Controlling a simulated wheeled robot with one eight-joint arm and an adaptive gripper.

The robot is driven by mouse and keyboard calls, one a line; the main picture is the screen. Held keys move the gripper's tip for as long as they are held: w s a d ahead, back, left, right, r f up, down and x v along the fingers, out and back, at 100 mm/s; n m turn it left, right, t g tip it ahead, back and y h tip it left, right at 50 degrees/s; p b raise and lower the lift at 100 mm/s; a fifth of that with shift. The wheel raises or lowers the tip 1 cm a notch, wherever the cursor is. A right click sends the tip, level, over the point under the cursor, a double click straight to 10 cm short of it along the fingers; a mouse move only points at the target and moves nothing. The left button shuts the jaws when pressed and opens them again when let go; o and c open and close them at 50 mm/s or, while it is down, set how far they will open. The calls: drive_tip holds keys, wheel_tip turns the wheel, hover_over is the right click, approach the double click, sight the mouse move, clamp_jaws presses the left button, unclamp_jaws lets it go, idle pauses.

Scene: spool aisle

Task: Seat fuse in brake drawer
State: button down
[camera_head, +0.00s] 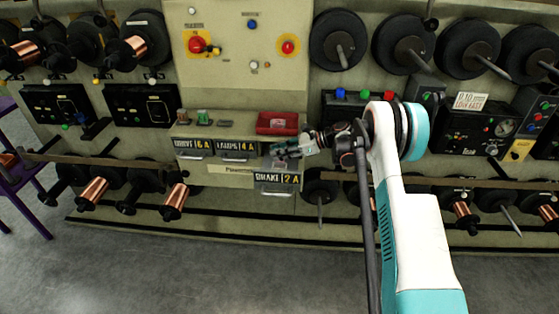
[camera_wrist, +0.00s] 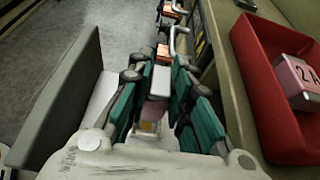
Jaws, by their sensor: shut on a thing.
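The brake drawer, labelled "BRAKE 2 A" (camera_head: 276,178), stands pulled out below the row of drawers in the head view. Its grey front panel (camera_wrist: 68,105) seems to rise at the left in the wrist view. My gripper (camera_head: 285,151) is over this open drawer. In the wrist view its teal fingers (camera_wrist: 158,92) point down and are shut on a pale fuse (camera_wrist: 160,80) with a white upper end and a pinkish lower part. The fuse's lower end is partly hidden, so I cannot tell whether it touches the drawer. The drawer's socket is hidden.
A red tray (camera_head: 277,122) sits on the ledge behind my gripper; in the wrist view it holds another fuse marked "2A" (camera_wrist: 298,82). The "DRIVE 16 A" (camera_head: 193,144) and "LAMPS 4 A" (camera_head: 236,147) drawers are beside it, to the left. Spools line both sides.

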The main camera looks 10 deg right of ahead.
wheel_tip(320, 180, down, 3)
drive_tip(key=shift+f+b, duration=0.2)
drive_tip(key=shift+b, duration=0.2)
drive_tip(key=shift+r, duration=0.1)
drive_tip(key=c, duration=1.9)
unclamp_jaws()
drive_tip(key=shift+f, duration=0.2)
drive_tip(key=o, duration=0.5)
drive_tip(key=shift+c, duration=0.2)
drive_tip(key=shift+r, duration=0.1)
drive_tip(key=shift+r, duration=0.15)
drive_tip(key=p+v, duration=0.3)
drive_tip(key=v, duration=0.9)
